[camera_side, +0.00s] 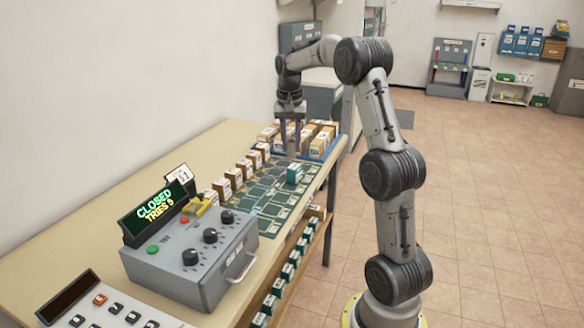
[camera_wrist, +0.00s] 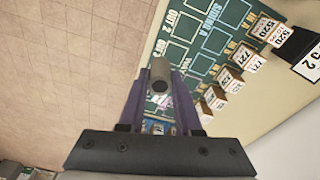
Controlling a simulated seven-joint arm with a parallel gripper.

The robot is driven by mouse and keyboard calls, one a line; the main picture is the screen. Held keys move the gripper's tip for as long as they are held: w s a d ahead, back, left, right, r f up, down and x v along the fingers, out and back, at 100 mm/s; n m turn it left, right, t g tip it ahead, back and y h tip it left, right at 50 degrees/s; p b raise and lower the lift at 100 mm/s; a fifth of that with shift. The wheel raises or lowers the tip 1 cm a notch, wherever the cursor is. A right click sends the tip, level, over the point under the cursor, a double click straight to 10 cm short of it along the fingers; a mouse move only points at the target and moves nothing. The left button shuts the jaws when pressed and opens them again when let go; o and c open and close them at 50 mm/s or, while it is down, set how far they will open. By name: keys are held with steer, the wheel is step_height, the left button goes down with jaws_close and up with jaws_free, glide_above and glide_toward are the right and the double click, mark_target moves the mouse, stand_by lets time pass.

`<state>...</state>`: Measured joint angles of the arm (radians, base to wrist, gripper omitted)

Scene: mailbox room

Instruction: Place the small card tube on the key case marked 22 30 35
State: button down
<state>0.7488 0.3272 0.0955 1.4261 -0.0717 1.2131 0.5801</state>
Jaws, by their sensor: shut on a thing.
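My gripper (camera_side: 291,145) is over the far end of the table, pointing down by the boxes there. In the wrist view, its purple fingers (camera_wrist: 160,85) are shut on a small grey-brown tube, the card tube (camera_wrist: 160,76), seen nearly end-on. The tube is hidden or too small to tell in the side view. I cannot read the mark 22 30 35 on anything, so I cannot tell which thing is the key case. A grey metal box (camera_side: 192,262) with three black dials and a handle stands at the near part of the table.
A display (camera_side: 158,210) on the grey box reads "CLOSED TRIES 5". A row of labelled boxes (camera_side: 234,178) lines a green marked mat (camera_side: 262,196), with a teal box (camera_side: 294,174) on it. A blue tray (camera_side: 331,146) of boxes stands near my gripper. A keypad unit (camera_side: 108,312) is nearest.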

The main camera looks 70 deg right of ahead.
steer(key=s+d+m, duration=0.1)
steer(key=s+d, duration=0.2)
steer(key=d, duration=0.3)
glide_toward(295, 166)
steer(key=shift+s+a+f, duration=0.15)
steer(key=shift+s+f, duration=0.05)
steer(key=shift+f, duration=0.1)
steer(key=shift+w+d+f, duration=0.2)
steer(key=shift+d+f, duration=0.1)
steer(key=shift+f, duration=0.15)
steer(key=shift+w+d+f, duration=0.25)
steer(key=shift+f, duration=1.5)
steer(key=shift+f, duration=0.15)
steer(key=c, duration=0.6)
jaws_free()
